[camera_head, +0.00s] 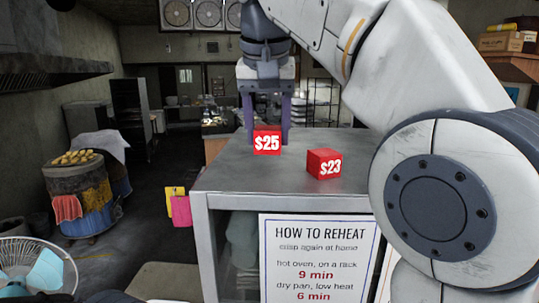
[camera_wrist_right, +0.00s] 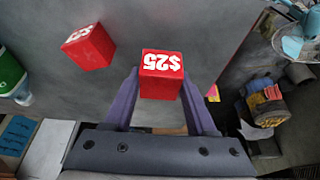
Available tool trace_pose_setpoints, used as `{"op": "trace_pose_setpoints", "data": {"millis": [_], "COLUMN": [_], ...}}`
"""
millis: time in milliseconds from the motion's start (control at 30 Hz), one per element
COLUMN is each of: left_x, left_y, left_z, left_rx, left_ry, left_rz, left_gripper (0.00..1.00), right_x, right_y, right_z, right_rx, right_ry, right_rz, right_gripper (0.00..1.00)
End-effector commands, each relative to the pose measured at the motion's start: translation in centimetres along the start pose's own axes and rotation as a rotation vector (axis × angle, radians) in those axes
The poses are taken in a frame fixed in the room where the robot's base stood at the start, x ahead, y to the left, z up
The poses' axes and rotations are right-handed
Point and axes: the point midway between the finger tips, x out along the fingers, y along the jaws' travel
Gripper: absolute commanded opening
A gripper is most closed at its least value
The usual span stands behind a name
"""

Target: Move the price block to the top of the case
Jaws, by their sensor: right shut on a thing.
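The red price block marked $25 (camera_head: 267,142) is between the fingers of my right gripper (camera_head: 267,125), which is shut on it. It is at the top of the grey case (camera_head: 225,178); I cannot tell whether its underside touches the surface. The block also shows between the purple fingers in the right wrist view (camera_wrist_right: 161,75). A second red block marked $23 (camera_head: 324,164) rests on the case top, to the right and nearer the camera. It shows at the upper left in the wrist view (camera_wrist_right: 89,47). My left gripper is not in view.
A reheating sign (camera_head: 318,258) is on the front of the case. A barrel oven (camera_head: 80,195) with a grey cloth stands on the left. A fan (camera_head: 35,270) is at the lower left. Pink and yellow tags (camera_head: 180,208) hang beside the case. The left part of the case top is clear.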

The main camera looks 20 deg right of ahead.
Motion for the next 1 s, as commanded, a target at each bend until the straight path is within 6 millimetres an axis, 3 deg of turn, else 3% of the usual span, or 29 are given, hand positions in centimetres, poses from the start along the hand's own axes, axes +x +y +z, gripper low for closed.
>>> {"op": "trace_pose_setpoints", "data": {"millis": [300,733,767,833,1000], "left_x": [0.6,0.9,0.9,0.8,0.8], "left_y": [0.0,-0.1,-0.1,-0.1,-0.1], "left_z": [0.0,0.1,0.1,0.0,0.0], "left_rx": [0.001,0.001,0.001,0.001,0.001], "left_ry": [0.0,0.0,0.0,0.0,0.0], "left_rz": [0.0,0.0,0.0,0.0,0.0], "left_gripper": [0.69,0.69,0.69,0.69,0.69], "right_x": [3.3,3.9,3.9,3.8,3.8], "right_y": [0.1,0.1,0.1,0.1,0.1], "right_z": [1.4,1.7,1.6,1.6,1.6], "right_rx": [0.0,0.001,0.001,0.001,0.001], "right_ry": [-0.002,-0.001,-0.001,-0.001,-0.001], "right_rz": [0.001,0.0,0.0,0.0,0.0], "right_gripper": [0.01,0.01,0.61,0.87,0.87]}}
